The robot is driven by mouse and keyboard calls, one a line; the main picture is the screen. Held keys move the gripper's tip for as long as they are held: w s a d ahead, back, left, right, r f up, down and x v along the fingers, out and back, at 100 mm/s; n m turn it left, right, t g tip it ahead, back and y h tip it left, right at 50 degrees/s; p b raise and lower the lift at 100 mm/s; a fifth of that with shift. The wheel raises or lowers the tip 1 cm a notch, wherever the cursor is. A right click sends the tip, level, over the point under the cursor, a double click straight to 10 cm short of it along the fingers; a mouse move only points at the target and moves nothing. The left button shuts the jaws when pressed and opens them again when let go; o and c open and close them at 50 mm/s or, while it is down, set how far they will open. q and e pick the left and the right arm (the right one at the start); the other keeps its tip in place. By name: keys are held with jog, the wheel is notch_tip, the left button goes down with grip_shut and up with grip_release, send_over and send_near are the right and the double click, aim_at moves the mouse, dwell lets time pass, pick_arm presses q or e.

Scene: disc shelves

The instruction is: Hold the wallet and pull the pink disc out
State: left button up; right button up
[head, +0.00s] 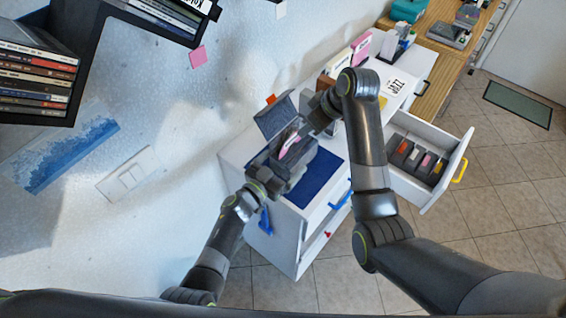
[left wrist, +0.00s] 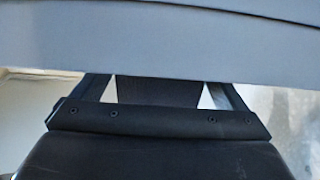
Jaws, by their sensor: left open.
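The wallet (head: 274,117) shows in the head view as a grey-blue flap standing up at the back of the white cabinet top. A small pink patch (head: 290,146), perhaps the pink disc or its label, shows just below the flap, partly hidden by my grippers. My left gripper (head: 290,165) is open, low and close to the wallet. In the left wrist view a broad grey-blue surface (left wrist: 160,40), probably the wallet, spans the view across the open fingers (left wrist: 160,92). My right gripper (head: 318,113) is beside the flap on its right; its jaws are too small to read.
A dark blue mat (head: 318,175) lies on the white cabinet (head: 236,152). An open drawer (head: 435,165) with several cases juts out at the right. A dark shelf of discs (head: 75,95) hangs on the left wall. Boxes and a card stand behind my right arm.

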pick_arm(q)
jog(key=shift+c, duration=0.4)
jog(key=c, duration=1)
jog(key=shift+c, duration=0.2)
